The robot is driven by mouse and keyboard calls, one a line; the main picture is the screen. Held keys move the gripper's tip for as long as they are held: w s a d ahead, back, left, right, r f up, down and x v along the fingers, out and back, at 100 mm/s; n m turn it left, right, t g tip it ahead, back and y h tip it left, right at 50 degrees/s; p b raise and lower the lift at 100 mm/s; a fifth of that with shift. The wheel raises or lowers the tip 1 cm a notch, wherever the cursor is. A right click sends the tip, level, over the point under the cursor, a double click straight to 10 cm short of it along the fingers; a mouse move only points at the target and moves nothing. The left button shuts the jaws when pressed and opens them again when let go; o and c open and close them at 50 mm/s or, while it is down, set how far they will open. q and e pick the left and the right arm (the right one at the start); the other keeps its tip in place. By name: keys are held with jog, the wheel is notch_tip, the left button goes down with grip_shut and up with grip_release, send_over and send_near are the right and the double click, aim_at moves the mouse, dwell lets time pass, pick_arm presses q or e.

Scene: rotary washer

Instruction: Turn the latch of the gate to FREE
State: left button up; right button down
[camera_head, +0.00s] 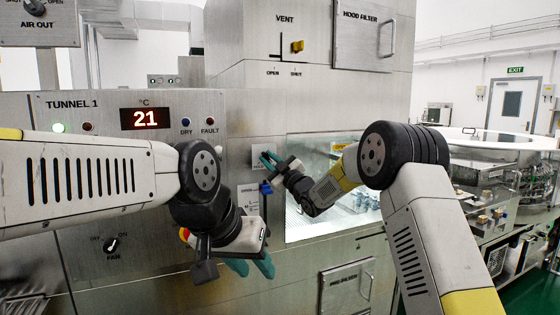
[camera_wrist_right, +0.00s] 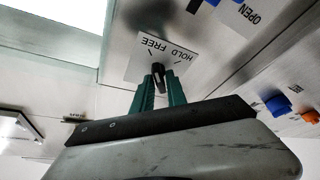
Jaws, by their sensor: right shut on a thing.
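The latch is a small black knob (camera_wrist_right: 158,72) on a white plate (camera_wrist_right: 138,70) marked HOLD and FREE, upside down in the right wrist view. My right gripper (camera_wrist_right: 159,88) has its green fingers shut on both sides of the knob. I cannot tell which mark the knob points to. In the head view my right gripper (camera_head: 270,161) is at the machine's front, left of the glass gate (camera_head: 305,225), and its fingers and arm hide the knob. My left gripper (camera_head: 251,268) is lower, in front of the panel, with its green fingers apart and empty.
Near the latch are a blue handle (camera_head: 266,188) and a plate marked OPEN (camera_head: 247,200). The left panel has a fan knob (camera_head: 112,245) and a red 21 display (camera_head: 146,119). A pre-filter door (camera_head: 345,289) is below the gate. A yellow vent lever (camera_head: 297,46) is above.

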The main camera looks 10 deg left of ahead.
jog(key=shift+n, duration=0.4)
jog(key=c, duration=1.5)
grip_release()
jog(key=shift+s, duration=0.1)
jog(key=v, duration=0.7)
jog(key=shift+s+d+f, duration=0.1)
jog(key=shift+s+d, duration=0.05)
jog(key=shift+d, duration=0.15)
